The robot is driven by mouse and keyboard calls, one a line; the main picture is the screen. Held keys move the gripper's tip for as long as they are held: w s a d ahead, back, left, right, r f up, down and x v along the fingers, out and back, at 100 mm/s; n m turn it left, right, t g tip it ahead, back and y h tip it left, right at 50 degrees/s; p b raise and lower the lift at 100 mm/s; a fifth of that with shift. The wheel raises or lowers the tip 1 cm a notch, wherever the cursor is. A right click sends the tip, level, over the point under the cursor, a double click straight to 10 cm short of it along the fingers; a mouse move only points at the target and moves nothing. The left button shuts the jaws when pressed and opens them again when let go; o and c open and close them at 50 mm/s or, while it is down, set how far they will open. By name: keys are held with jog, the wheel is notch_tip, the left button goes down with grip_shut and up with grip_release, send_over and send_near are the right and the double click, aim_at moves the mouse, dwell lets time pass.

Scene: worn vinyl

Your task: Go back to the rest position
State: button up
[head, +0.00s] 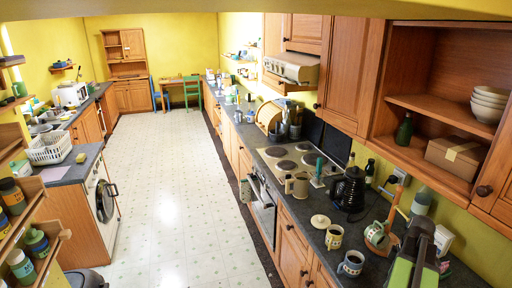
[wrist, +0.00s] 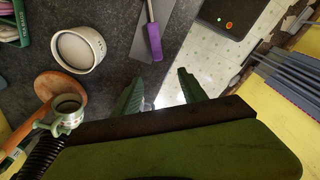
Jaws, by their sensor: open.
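My gripper (wrist: 160,90) shows in the wrist view as two green fingers standing well apart with nothing held between them. Dark counter and pale floor show beyond the fingers. In the head view my arm's green and dark end (head: 410,258) is at the lower right, over the near end of the counter. Its fingertips are not clear there.
A white round pot (wrist: 78,50), a purple-handled tool (wrist: 154,42) and a patterned mug (wrist: 66,115) are near my gripper. Mugs (head: 350,264) and a black kettle (head: 348,190) stand along the dark counter. The pale tiled floor (head: 165,170) is clear down the middle.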

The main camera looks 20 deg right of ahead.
jog(key=w+a+f+n+b, duration=0.35)
jog(key=w+a, duration=0.45)
jog(key=a, duration=0.4)
jog(key=w+a+f+n+b, duration=0.2)
jog(key=w+a+f+b, duration=0.25)
jog(key=w+a, duration=0.6)
jog(key=s+a+f+m+b, duration=0.1)
jog(key=a+m, duration=0.5)
jog(key=a, duration=0.6)
jog(key=s+a+f+m+g+b, duration=0.1)
jog(key=a+f+m+b, duration=0.2)
jog(key=a, duration=0.9)
jog(key=shift+f+m+h, duration=0.3)
jog(key=shift+f+m, duration=0.6)
jog(key=shift+m, duration=0.85)
